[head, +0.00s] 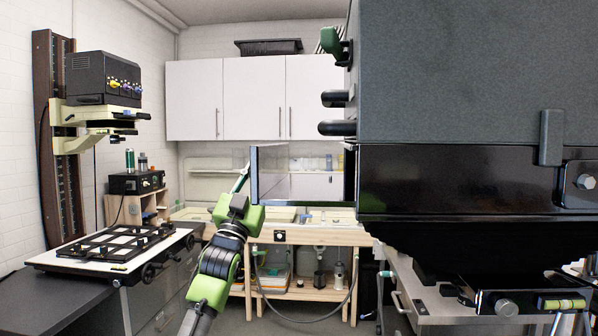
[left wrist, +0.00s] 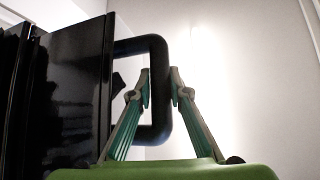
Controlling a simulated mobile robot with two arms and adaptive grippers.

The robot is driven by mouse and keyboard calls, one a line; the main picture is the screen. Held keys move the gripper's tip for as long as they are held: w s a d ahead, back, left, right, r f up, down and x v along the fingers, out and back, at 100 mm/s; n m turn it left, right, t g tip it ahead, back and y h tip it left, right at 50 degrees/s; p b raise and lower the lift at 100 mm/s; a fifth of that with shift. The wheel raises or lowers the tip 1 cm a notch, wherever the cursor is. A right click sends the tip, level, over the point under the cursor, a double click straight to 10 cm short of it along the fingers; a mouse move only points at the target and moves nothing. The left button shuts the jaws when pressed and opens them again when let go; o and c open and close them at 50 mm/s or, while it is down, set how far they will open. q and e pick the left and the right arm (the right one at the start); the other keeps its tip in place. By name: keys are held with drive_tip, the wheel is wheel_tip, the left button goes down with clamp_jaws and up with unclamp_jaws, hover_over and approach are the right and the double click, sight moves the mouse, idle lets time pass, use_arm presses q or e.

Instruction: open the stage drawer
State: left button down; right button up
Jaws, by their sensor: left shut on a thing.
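The stage drawer (head: 272,172) is a glossy black piece that sticks out to the left of the large enlarger head (head: 470,180). Its outer front is at the far left end. A black bow-shaped handle (left wrist: 161,90) stands off the glossy black front (left wrist: 72,88) in the left wrist view. My left gripper (head: 244,172) reaches up from below at the outer side of the drawer front. In the left wrist view its two green fingers (left wrist: 160,88) are shut on the upright bar of the handle. In the head view the handle itself is not clearly seen. My right gripper is not in view.
The enlarger's grey housing fills the right side, with black knobs (head: 338,128) and a green lever (head: 333,45) on its left edge. A bench with a white easel board (head: 100,257) stands at left with a smaller enlarger above. A wooden sink bench (head: 310,235) stands behind. Floor shows between.

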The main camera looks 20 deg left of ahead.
use_arm(q)
drive_tip(key=s+a, duration=0.2)
drive_tip(key=a, duration=0.6)
drive_tip(key=s+a+p, duration=0.1)
drive_tip(key=s+a, duration=0.2)
drive_tip(key=a, duration=0.5)
drive_tip(key=shift+a, duration=0.4)
drive_tip(key=c, duration=1.9)
unclamp_jaws()
drive_tip(key=shift+f, duration=0.1)
drive_tip(key=v, duration=1.2)
drive_tip(key=shift+w+a, duration=0.1)
